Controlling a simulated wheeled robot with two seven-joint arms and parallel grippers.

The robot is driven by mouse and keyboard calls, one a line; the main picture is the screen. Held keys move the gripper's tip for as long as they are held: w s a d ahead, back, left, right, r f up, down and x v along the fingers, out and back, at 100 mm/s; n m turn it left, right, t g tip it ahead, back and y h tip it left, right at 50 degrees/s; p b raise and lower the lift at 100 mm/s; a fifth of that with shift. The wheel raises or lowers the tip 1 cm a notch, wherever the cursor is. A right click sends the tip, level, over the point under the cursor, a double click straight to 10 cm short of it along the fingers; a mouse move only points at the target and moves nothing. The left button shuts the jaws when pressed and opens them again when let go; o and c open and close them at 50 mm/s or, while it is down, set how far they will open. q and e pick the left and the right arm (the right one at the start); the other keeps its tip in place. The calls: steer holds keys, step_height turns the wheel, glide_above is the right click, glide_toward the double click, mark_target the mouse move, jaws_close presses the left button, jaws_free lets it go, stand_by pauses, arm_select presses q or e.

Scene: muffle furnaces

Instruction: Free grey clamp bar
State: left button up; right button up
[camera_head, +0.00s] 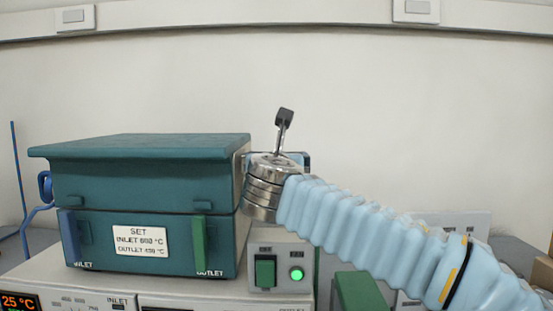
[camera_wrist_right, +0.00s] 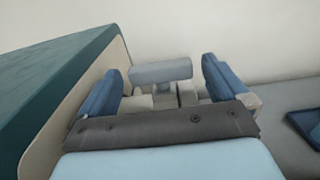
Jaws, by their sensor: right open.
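The grey clamp bar (camera_wrist_right: 160,72) shows in the right wrist view as a short grey block on a pale mount, beside the teal furnace (camera_wrist_right: 45,75). My right gripper (camera_wrist_right: 160,80) is open, with one blue finger on each side of the bar. Gaps show between the bar and both fingers. My left gripper is in neither view.
The furnace lid (camera_head: 145,147) looks down. A blue bar (camera_head: 69,238) and a green bar (camera_head: 199,243) are on its front, beside a set-point label (camera_head: 139,240). A control box (camera_head: 281,276) with a lit green button stands to the right. A wall is behind.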

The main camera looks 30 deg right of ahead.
steer(key=c, duration=1)
steer(key=shift+w+a+r+m+g+h+p, duration=0.15)
steer(key=shift+m+g+h+p, duration=0.15)
steer(key=shift+h+p, duration=0.25)
steer(key=shift+m+g+h, duration=0.3)
steer(key=shift+m+h, duration=0.05)
steer(key=shift+m, duration=0.05)
steer(key=o, duration=1)
